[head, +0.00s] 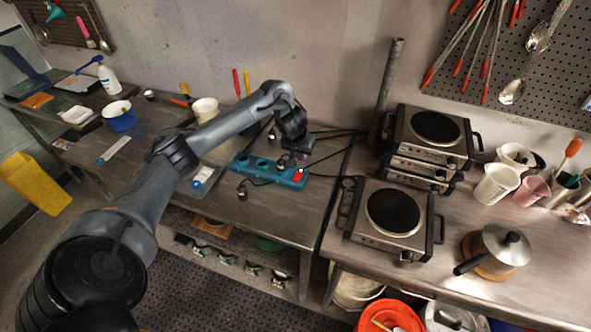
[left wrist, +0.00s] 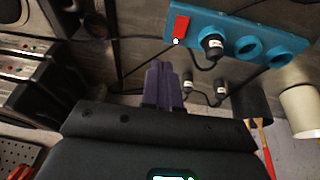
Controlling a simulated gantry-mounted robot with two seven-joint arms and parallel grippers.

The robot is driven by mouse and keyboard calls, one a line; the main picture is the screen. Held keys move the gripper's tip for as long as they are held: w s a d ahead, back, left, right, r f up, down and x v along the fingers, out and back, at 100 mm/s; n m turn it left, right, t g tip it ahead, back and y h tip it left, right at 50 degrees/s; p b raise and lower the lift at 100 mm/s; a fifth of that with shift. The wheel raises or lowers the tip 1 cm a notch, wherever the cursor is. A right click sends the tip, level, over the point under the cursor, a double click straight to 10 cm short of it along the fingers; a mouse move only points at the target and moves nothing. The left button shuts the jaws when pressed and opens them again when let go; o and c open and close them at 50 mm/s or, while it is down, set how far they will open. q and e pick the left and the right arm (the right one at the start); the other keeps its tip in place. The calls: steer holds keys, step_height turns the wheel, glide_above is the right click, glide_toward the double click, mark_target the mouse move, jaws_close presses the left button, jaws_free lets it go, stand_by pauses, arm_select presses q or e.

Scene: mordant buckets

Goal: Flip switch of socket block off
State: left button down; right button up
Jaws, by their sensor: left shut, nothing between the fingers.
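The teal socket block (head: 262,168) lies on the metal bench near the middle of the head view. Its red switch (head: 298,176) is at the block's right end. In the left wrist view the block (left wrist: 232,38) crosses the upper right, with the red switch (left wrist: 181,26) at its left end and a black plug (left wrist: 212,45) in one socket. My left gripper (left wrist: 161,66) is shut and empty. Its fingertips are close to the switch, apart from it in the wrist view. In the head view my left gripper (head: 301,157) hangs just above the switch end. My right gripper is not in view.
Cables run from the block across the bench. To the right stand a single hotplate (head: 393,211) and stacked hotplates (head: 432,140). A white pot (head: 206,109) stands behind my arm. A loose plug (head: 242,191) lies before the block.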

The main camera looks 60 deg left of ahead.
arm_select(q)
steer(key=shift+s+a+f+y, duration=0.15)
steer(key=shift+s+a, duration=0.2)
steer(key=shift+a, duration=0.25)
steer(key=shift+s+a+r+y, duration=0.15)
steer(key=shift+s+a, duration=0.2)
steer(key=shift+a, duration=0.2)
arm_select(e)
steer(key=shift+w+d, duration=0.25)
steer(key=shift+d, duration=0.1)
arm_select(q)
steer(key=shift+f, duration=0.1)
steer(key=b, duration=0.5)
glide_toward(300, 174)
steer(key=x, duration=0.5)
steer(key=shift+w+a+b, duration=0.15)
steer(key=shift+b, duration=0.25)
steer(key=shift+w+f, duration=0.1)
steer(key=shift+f, duration=0.65)
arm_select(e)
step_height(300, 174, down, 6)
